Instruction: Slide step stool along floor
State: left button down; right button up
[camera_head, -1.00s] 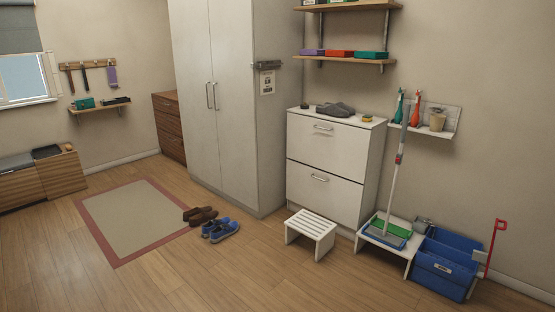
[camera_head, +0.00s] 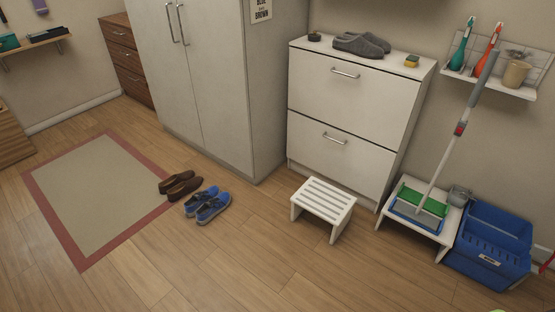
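A small white step stool (camera_head: 325,201) with a slatted top stands upright on the wooden floor (camera_head: 262,262). It is in front of the white two-drawer cabinet (camera_head: 343,121), close to its lower front. Neither of my grippers is in the head view, and nothing touches the stool.
Brown shoes (camera_head: 180,185) and blue shoes (camera_head: 207,204) lie left of the stool, beside a red-bordered rug (camera_head: 104,193). Right of it are a low white stand (camera_head: 447,234) with a mop (camera_head: 459,131) and a blue crate (camera_head: 490,247). The floor in front of the stool is clear.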

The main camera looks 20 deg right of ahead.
aim_at(334, 206)
jog(key=i+z, duration=0.4)
jog(key=i+j+z, duration=0.25)
jog(key=z, duration=0.15)
jog(key=i+j+z, duration=0.6)
jog(key=z, duration=0.15)
